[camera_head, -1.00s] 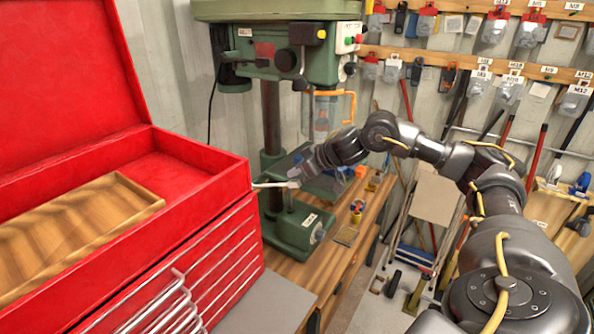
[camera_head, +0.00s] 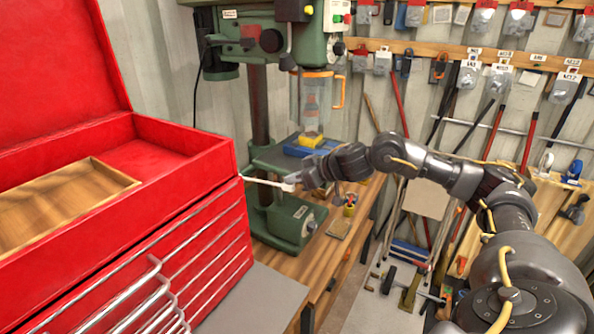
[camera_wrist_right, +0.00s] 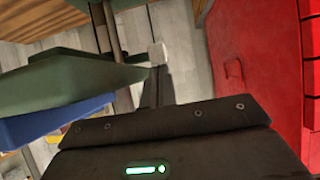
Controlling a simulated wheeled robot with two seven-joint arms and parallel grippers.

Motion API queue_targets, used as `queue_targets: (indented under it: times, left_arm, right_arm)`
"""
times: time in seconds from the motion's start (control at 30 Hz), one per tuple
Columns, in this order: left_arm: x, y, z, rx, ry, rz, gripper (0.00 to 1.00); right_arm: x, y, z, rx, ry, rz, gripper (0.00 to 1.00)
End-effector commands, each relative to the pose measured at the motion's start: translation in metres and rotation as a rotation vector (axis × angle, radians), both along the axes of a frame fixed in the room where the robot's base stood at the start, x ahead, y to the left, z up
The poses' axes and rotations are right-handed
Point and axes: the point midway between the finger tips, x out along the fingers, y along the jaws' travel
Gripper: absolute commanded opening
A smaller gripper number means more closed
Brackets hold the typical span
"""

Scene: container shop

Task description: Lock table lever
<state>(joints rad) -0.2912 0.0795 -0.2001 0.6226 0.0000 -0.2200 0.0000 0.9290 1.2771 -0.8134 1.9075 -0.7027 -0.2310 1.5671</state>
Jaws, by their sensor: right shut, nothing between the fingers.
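The drill press table (camera_head: 268,158) is green and sits on the press's dark column. A pale, thin lever (camera_head: 263,182) sticks out below the table, beside the red tool chest's corner. In the right wrist view a pale block-like end (camera_wrist_right: 157,53) shows beside the green table (camera_wrist_right: 65,82); I cannot tell for sure that it is the lever's end. My right gripper (camera_head: 296,183) is at the lever's right end, shut with nothing held. In the wrist view its dark fingers (camera_wrist_right: 154,92) are just below the pale end. Contact is unclear. My left gripper is out of view.
The red tool chest (camera_head: 200,225) stands close on the left. A blue vise (camera_head: 305,145) lies on the press table, below the clear guard (camera_head: 315,100). The wooden bench (camera_head: 325,262) runs under the press base (camera_head: 290,228). Tools hang on the back wall.

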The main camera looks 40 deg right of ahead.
Motion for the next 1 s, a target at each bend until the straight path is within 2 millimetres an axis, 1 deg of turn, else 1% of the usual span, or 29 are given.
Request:
queue_targets:
  times: [0.07, 0.3, 0.47, 0.57, 0.87, 0.9, 0.93, 1.0]
  left_arm:
    - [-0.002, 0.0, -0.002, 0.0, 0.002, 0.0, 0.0]
    - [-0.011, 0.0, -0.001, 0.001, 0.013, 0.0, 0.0]
    - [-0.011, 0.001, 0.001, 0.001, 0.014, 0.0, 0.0]
    - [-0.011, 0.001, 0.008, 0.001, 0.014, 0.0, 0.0]
    - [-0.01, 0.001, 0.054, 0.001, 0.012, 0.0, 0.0]
    - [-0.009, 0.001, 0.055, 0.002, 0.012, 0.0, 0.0]
    - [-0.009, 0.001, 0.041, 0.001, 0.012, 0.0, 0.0]
    - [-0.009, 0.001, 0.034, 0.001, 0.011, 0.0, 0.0]
  right_arm:
    - [-0.002, -0.001, -0.004, -0.001, 0.0, 0.001, 0.0]
    - [-0.003, -0.002, -0.003, -0.001, -0.001, -0.003, 0.0]
    - [-0.003, -0.003, -0.001, -0.001, 0.0, -0.003, 0.0]
    - [-0.002, -0.002, 0.006, -0.001, -0.001, -0.002, 0.0]
    - [0.004, 0.005, 0.044, 0.001, -0.001, 0.004, 0.0]
    - [0.003, 0.004, 0.046, -0.001, -0.002, 0.005, 0.0]
    - [-0.005, 0.0, 0.039, -0.004, -0.002, 0.004, 0.0]
    - [-0.018, -0.005, 0.042, -0.006, -0.002, 0.003, 0.0]
